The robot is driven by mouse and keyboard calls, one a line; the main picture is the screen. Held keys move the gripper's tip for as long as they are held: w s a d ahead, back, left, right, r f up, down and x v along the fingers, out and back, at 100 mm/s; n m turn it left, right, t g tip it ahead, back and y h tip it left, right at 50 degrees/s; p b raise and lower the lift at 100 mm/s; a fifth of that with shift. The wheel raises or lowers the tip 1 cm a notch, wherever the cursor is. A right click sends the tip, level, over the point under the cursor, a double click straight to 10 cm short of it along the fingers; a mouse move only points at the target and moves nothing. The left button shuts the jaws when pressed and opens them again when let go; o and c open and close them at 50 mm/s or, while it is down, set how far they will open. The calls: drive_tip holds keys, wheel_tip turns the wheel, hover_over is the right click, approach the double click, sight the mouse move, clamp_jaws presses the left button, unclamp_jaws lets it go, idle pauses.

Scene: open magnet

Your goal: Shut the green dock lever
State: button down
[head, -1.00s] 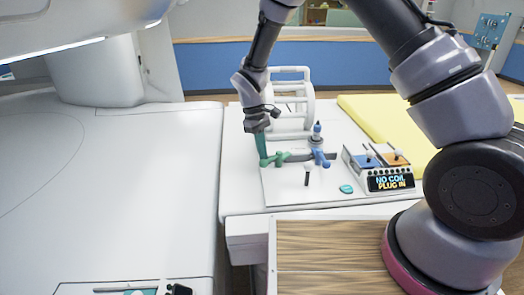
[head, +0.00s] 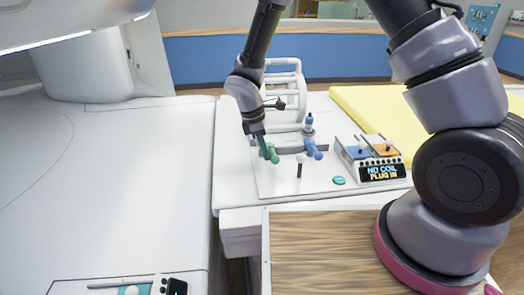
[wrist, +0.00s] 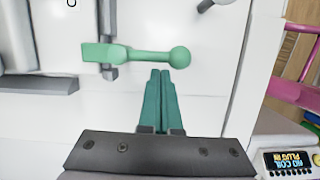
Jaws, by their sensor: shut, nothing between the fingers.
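The green dock lever (head: 272,153) stands on the white board, at the left end of a grey bar. It lies along the board with its knob towards the near side, much in line with the blue lever (head: 313,149). In the wrist view the green lever (wrist: 145,55) runs across the picture, its round knob at the right. My gripper (wrist: 160,74) is shut and empty, its teal fingertips just beside the lever shaft near the knob; I cannot tell whether they touch. In the head view my gripper (head: 262,147) partly hides the lever's left side.
A white coil frame (head: 285,85) stands behind. A control box (head: 382,172) reading "NO COIL PLUG IN" is at the right. Yellow padding (head: 375,110) lies behind it.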

drive_tip(key=shift+d+n, duration=0.2)
drive_tip(key=shift+n, duration=0.3)
idle(0.3)
